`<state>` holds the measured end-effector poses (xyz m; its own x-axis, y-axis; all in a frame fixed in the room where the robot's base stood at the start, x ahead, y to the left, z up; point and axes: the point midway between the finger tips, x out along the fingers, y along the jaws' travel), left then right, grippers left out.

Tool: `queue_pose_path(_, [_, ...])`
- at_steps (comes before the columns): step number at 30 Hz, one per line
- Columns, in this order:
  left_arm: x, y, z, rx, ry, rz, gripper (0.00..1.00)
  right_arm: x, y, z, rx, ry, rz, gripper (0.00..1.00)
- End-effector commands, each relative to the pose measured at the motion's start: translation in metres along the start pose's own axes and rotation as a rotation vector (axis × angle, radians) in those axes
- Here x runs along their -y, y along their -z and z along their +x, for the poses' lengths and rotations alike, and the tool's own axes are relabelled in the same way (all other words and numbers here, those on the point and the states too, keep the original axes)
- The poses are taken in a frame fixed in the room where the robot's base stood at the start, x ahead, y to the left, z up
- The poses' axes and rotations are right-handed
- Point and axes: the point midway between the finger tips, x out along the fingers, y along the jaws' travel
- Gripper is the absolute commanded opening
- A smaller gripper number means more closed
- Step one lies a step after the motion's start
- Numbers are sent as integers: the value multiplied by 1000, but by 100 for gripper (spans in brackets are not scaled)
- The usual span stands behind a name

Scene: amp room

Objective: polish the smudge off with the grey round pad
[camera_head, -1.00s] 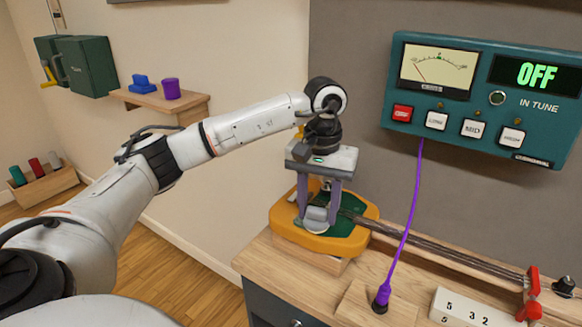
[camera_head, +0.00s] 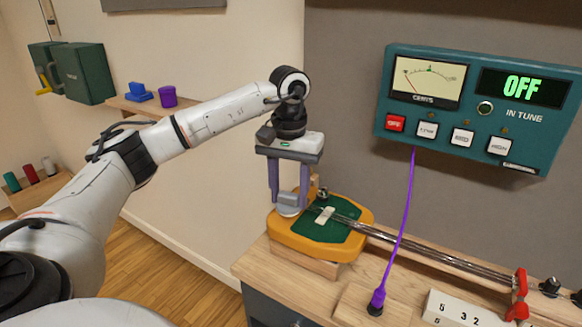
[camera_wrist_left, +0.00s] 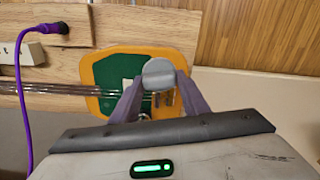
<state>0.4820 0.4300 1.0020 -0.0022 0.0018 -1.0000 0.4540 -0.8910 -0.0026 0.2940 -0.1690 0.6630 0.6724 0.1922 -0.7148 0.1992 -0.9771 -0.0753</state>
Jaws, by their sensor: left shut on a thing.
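My left gripper (camera_head: 289,196) points down with its purple fingers shut on the grey round pad (camera_head: 291,202), at the left side of the orange base plate (camera_head: 361,217). In the left wrist view the pad (camera_wrist_left: 158,74) sits between the fingertips, over the plate's edge beside the green panel (camera_wrist_left: 109,70). A small cream block (camera_head: 325,215) lies on the green panel, clear of the pad. A shiny metal bar (camera_head: 425,256) runs from the plate to the right. I cannot make out a smudge. My right gripper is out of view.
A teal meter box (camera_head: 470,105) reading OFF hangs on the wall. Its purple cable (camera_head: 407,225) drops to the wooden bench (camera_head: 262,258) in front of the bar. A red clamp (camera_head: 519,292) stands at the bar's right end. A white number block (camera_head: 458,310) is near the front.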

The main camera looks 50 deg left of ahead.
Motion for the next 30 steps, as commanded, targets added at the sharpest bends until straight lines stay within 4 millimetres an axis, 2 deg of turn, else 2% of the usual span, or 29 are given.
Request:
queue_pose_path(1, [1,0,-10,-1,-1,-2,20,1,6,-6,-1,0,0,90])
queue_pose_path(7, [4,-1,-28,-2,-2,-8,20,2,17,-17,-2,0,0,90])
queue_pose_path(15, [10,-2,-46,-3,-3,-18,20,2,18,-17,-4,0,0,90])
queue_pose_path(30, [11,-3,-48,-2,-2,-19,20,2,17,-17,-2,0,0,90])
